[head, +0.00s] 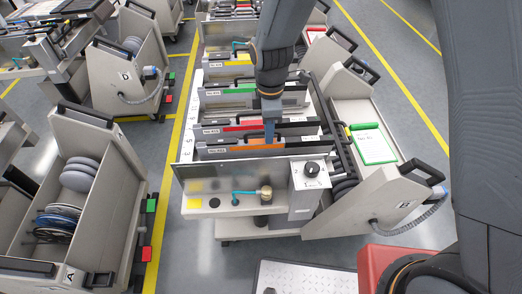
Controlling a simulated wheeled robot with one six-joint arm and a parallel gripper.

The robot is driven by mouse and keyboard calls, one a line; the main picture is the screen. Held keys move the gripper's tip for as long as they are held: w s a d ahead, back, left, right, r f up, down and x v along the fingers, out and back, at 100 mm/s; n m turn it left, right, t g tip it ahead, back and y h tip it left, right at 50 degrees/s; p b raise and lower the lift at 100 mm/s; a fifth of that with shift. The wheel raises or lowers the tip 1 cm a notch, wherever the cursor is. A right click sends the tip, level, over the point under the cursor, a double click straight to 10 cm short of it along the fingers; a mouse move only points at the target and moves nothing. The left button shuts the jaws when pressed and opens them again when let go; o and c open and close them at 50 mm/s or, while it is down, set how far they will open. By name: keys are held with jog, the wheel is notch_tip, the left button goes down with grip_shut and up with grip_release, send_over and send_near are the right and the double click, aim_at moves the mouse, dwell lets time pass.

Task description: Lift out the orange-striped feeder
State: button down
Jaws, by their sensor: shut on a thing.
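The orange-striped feeder (236,149) is the nearest in the row of feeders on the middle trolley. It stands upright behind the trolley's front panel, with its orange stripe along the top. My gripper (269,138) points down from above, and its blue fingers are shut on this feeder, right of its middle. The fingers hide a small part of the stripe. The feeder's lower part is hidden, so I cannot tell whether it is raised from its slot.
A red-striped feeder (228,128) stands just behind, then a green-striped one (216,92). A black-handled control box (309,181) stands at the front right. A green clipboard (373,145) lies on the trolley's right side. Another trolley with reels (80,176) stands left across grey floor.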

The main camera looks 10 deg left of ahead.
notch_tip(320, 180, up, 15)
jog(key=p, duration=1)
dwell(1.7)
dwell(0.3)
